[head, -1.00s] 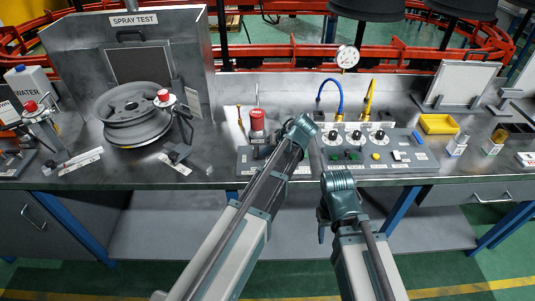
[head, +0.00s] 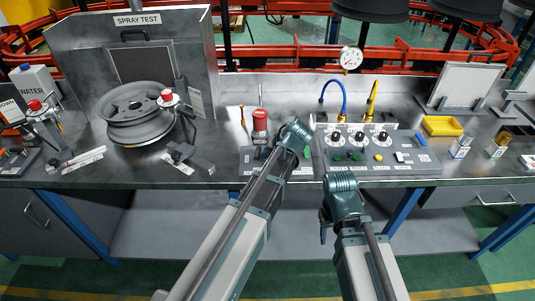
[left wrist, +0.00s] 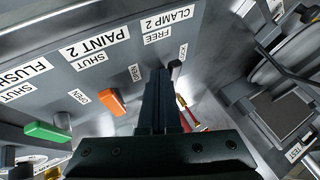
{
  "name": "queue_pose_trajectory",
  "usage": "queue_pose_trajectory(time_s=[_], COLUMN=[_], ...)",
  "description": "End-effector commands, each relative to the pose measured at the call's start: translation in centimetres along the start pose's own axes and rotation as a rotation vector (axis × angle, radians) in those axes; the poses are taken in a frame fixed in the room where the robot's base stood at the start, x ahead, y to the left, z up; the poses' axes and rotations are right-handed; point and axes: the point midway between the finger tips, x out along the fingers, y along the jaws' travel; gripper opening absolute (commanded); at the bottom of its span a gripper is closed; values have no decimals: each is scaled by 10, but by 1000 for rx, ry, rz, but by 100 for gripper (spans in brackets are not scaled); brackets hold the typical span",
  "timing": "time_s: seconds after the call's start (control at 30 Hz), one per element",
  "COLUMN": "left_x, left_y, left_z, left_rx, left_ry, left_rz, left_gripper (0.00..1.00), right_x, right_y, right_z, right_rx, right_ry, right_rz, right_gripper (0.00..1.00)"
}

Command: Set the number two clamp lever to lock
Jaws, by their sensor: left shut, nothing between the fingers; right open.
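The clamp 2 label (left wrist: 168,28) sits on the grey panel in the left wrist view, with a "free" label and a partly covered second label below it. A small dark lever-like piece (left wrist: 176,68) stands beside that second label, close to the fingertips; I cannot tell whether they touch. My left gripper (left wrist: 160,76) is shut with nothing between its fingers. In the head view my left arm covers its own gripper and part of the control panel (head: 250,169).
A red-capped cylinder (head: 260,125) stands behind the panel.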

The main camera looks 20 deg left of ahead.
Motion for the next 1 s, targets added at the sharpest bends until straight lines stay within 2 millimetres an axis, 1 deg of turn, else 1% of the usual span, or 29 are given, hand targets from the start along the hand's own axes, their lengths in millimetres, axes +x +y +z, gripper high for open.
queue_pose_trajectory(time_s=[0.03, 0.13, 0.4, 0.67, 1.0], left_x=[0, 1, 5, 12, 23], left_y=[-4, -8, -22, -35, -51], left_z=[4, 7, 12, 12, 7], left_rx=[22, 81, 284, 477, 733], left_ry=[12, 44, 153, 258, 395], left_rz=[11, 44, 152, 257, 394], left_gripper=[0, 0, 0, 0, 0], right_x=[0, 0, 0, 0, 0], right_y=[0, 0, 0, 0, 0], right_z=[0, 0, 0, 0, 0], right_rx=[0, 0, 0, 0, 0], right_ry=[0, 0, 0, 0, 0], right_rz=[0, 0, 0, 0, 0], right_gripper=[50, 50, 50, 50, 50])
